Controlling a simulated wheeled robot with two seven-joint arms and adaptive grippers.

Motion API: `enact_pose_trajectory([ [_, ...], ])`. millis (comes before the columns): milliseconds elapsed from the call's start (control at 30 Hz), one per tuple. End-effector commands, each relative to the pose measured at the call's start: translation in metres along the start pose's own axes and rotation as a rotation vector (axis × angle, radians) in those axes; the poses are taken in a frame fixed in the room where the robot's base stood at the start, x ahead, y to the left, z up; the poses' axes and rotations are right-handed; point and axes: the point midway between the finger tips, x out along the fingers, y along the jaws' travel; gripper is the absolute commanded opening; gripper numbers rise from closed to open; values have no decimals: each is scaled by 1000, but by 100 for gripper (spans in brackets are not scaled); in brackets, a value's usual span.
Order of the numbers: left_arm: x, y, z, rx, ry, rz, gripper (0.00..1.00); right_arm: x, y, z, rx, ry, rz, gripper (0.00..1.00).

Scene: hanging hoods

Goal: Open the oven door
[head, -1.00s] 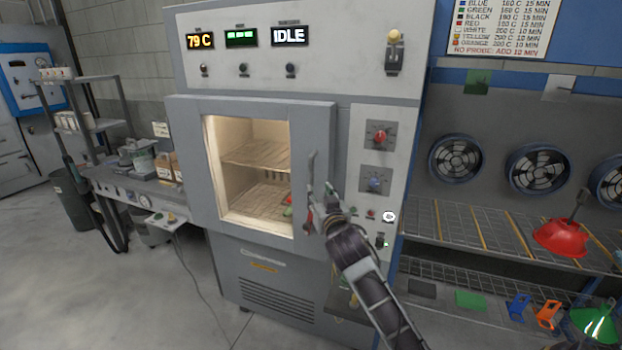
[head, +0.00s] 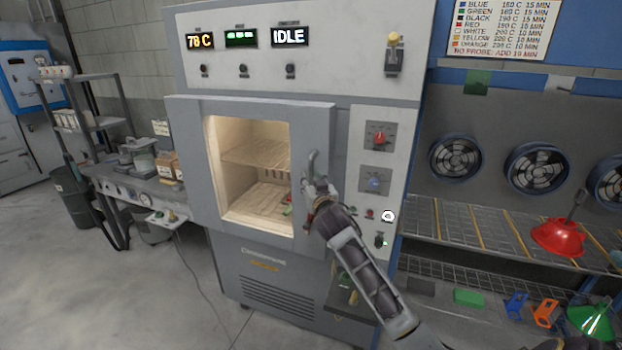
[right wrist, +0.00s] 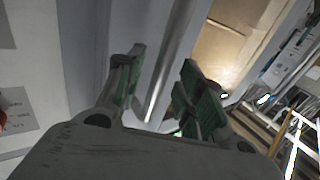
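The oven door (head: 262,112) is a grey panel with a large window, and it looks closed on the grey oven (head: 290,75). Its vertical metal handle (head: 312,166) is on the door's right side. My right gripper (head: 312,192) is at the handle's lower part in the head view and hides that part. In the right wrist view my right gripper (right wrist: 163,85) is open, with its green-padded fingers on either side of the handle bar (right wrist: 172,70). A gap shows between the bar and the right finger. My left gripper is not in view.
A rack with fans and a red hood (head: 558,238) stands at right. A workbench (head: 135,185) is at left. The floor before the oven's left side is clear.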

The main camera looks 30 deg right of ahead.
Motion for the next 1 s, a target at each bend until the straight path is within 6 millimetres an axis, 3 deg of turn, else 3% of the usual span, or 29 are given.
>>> enact_pose_trajectory([
  [300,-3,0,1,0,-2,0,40,17,0,-1,0,0,0,37],
  [667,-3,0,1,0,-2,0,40,19,0,0,0,0,0,37],
  [933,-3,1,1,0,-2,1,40,19,0,0,0,0,0,2],
  [1000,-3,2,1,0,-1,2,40,19,0,0,0,0,0,0],
])
